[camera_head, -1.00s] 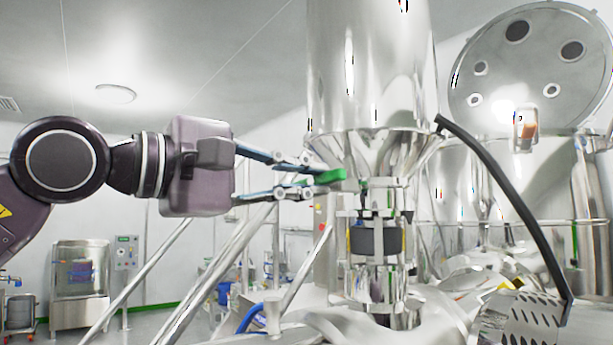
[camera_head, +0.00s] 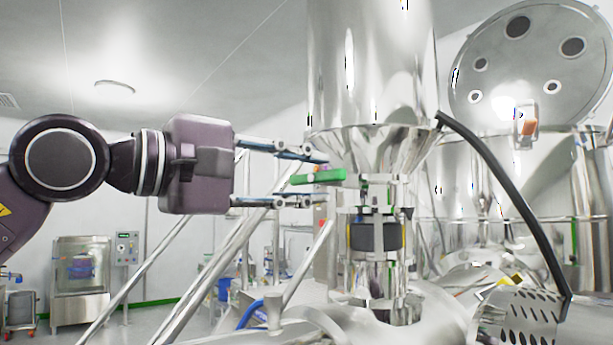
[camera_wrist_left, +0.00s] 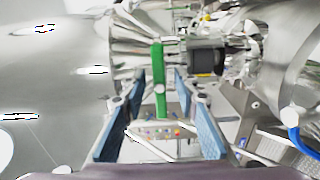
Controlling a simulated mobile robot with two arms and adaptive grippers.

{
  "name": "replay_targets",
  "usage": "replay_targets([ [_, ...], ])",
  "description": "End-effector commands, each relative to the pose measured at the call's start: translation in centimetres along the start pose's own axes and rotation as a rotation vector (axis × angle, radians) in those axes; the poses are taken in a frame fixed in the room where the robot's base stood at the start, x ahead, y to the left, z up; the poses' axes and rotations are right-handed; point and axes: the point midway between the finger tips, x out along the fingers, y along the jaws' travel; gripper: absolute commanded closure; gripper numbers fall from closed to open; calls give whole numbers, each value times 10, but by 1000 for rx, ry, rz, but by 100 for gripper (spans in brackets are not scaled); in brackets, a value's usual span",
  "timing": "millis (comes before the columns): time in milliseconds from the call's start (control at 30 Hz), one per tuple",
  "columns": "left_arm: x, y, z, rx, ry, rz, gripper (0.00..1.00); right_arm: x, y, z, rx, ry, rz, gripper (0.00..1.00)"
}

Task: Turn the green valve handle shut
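The green valve handle (camera_head: 318,176) is a short bar on the steel fitting (camera_head: 376,195) below the large steel hopper's cone. In the head view it points left, nearly level. My left gripper (camera_head: 305,178) comes in from the left, open, with one finger above the handle and one below. A gap shows on both sides of the handle. In the left wrist view the handle (camera_wrist_left: 159,80) stands between the two blue finger pads (camera_wrist_left: 160,115), apart from both. My right gripper is in neither view.
A black hose (camera_head: 515,195) curves down at the right of the hopper (camera_head: 370,70). Steel struts (camera_head: 215,255) slope below my left arm. A perforated metal guard (camera_head: 522,318) is at the lower right. A round steel lid (camera_head: 535,60) stands open behind.

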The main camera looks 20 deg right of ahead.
Motion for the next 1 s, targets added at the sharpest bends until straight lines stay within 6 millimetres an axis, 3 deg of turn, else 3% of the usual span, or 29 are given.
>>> replay_targets([
  [367,-10,1,0,-2,0,2,71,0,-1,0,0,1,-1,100],
  [800,-96,0,-1,-1,2,2,71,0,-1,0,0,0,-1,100],
  [1000,-117,0,-1,-1,1,1,71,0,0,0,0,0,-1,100],
])
